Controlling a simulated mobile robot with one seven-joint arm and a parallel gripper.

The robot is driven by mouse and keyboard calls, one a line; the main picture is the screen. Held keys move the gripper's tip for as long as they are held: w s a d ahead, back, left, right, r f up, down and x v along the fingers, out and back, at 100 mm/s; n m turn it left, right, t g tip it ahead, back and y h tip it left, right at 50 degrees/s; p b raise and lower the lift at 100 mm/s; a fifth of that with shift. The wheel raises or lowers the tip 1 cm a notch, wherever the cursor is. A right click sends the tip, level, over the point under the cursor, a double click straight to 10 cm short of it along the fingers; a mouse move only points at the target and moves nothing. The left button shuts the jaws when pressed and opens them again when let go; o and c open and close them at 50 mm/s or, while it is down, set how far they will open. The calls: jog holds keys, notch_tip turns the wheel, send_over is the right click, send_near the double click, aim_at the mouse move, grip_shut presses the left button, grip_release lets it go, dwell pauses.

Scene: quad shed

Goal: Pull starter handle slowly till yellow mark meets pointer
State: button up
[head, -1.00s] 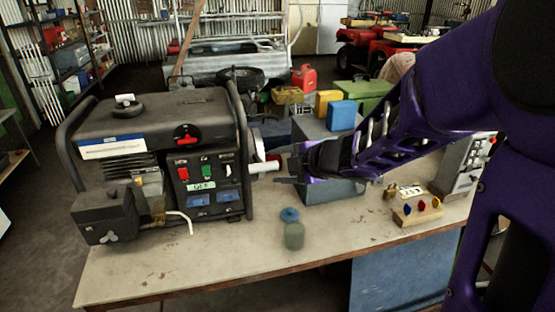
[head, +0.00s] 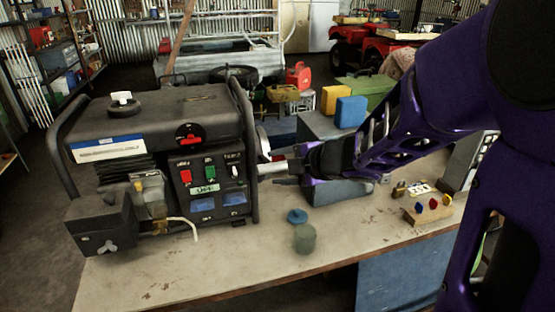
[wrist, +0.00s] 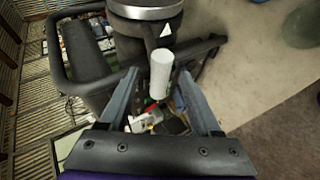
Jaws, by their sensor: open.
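The black generator (head: 150,150) stands on the bench. A white cylindrical handle (head: 272,168) sticks out from its right side. In the wrist view the handle (wrist: 160,72) lies between the fingertips of my open gripper (wrist: 159,76), with a narrow gap on each side. In the head view my gripper (head: 286,170) reaches the handle from the right. A white triangular pointer (wrist: 166,30) shows on the dark housing below the silver-rimmed round part (wrist: 147,11). I see no yellow mark in either view.
A blue lid (head: 297,216) and a grey-green jar (head: 304,238) stand on the bench (head: 230,260) in front of the gripper. A wooden block with coloured knobs (head: 428,211) lies at the right. Yellow (head: 328,99) and blue (head: 350,112) containers stand behind my arm.

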grip_shut()
dwell(0.3)
dwell(0.3)
